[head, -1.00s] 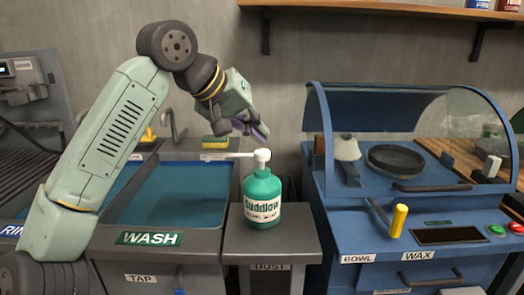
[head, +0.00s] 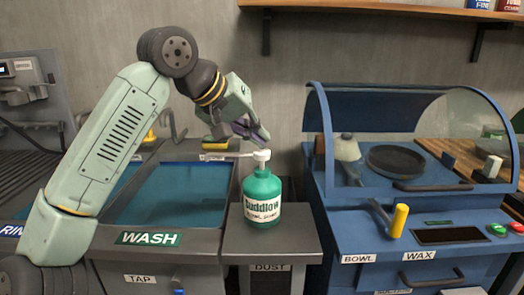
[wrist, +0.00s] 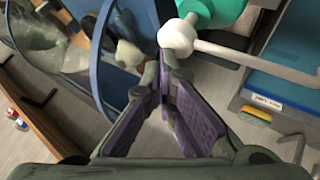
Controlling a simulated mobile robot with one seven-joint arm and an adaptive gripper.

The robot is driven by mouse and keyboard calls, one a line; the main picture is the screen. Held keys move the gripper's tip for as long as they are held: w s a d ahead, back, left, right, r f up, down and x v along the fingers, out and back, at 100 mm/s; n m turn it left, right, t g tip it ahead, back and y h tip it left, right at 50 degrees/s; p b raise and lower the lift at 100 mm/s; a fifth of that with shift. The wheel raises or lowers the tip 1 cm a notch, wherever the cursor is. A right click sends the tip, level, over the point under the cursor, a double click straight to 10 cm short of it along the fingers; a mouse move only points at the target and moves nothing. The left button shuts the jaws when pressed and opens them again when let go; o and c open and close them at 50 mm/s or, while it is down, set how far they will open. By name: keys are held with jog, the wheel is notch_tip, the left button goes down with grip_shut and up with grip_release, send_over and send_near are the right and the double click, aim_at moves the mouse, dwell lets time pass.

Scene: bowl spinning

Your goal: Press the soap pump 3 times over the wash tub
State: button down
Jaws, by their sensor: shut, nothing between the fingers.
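The soap pump bottle (head: 263,198) is green with a white pump head (head: 262,156) and stands upright on the grey stand marked DUST. Its long white spout points left over the edge of the wash tub (head: 172,196), which holds blue water. My gripper (head: 260,136) is shut and empty, just above and behind the pump head. In the wrist view, my gripper's purple finger pads (wrist: 165,62) meet close beside the white pump head (wrist: 177,36). I cannot tell whether the fingertips touch it.
A yellow and green sponge (head: 214,143) lies on the ledge behind the tub. Right of the bottle is the blue wax machine (head: 335,205) with a clear curved hood and a yellow-handled lever (head: 398,220). A shelf (head: 380,12) hangs on the wall above.

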jog(key=shift+f+b, duration=0.5)
jog(key=shift+f, duration=0.4)
dwell(0.3)
jog(key=shift+r, duration=0.15)
jog(key=shift+r+p, duration=1.1)
jog(key=shift+r, duration=0.1)
notch_tip(320, 180, up, 5)
jog(key=p, duration=0.4)
jog(key=shift+r, duration=0.1)
dwell(1.5)
